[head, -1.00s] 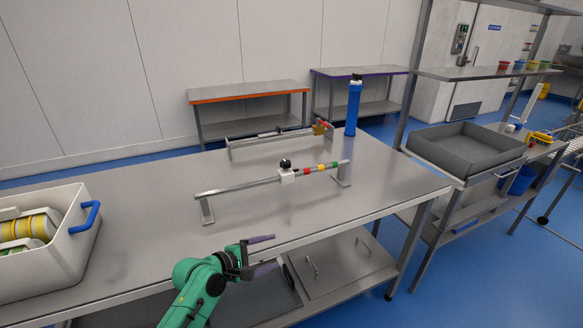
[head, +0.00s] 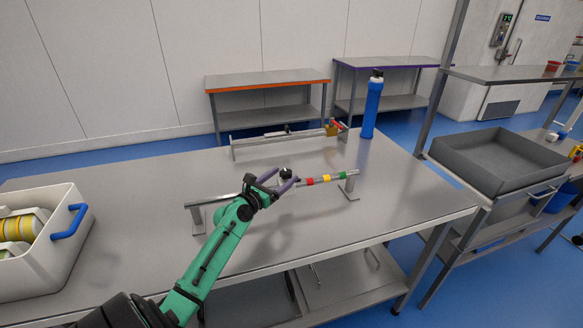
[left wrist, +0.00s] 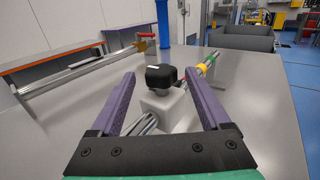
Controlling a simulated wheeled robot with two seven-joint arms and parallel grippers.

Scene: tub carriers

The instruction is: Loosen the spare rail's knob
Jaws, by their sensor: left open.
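The near rail (head: 333,178) stands on two posts on the steel table and carries red, yellow and green bands. A black knob (left wrist: 160,77) sits on a white block (left wrist: 163,108) on this rail. The knob also shows small in the head view (head: 286,172). My left gripper (head: 287,179) is open, with its purple fingers on either side of the knob. In the left wrist view, gaps show between the knob and both fingers. The gripper and forearm hide part of the rail and block in the head view. My right gripper is not in view.
A second rail (head: 270,140) with a brass-coloured piece and a red part lies behind. A blue bottle (head: 372,108) stands at the table's back right. A white tub (head: 55,255) is at the left. A grey tray (head: 490,165) is on the right-hand bench.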

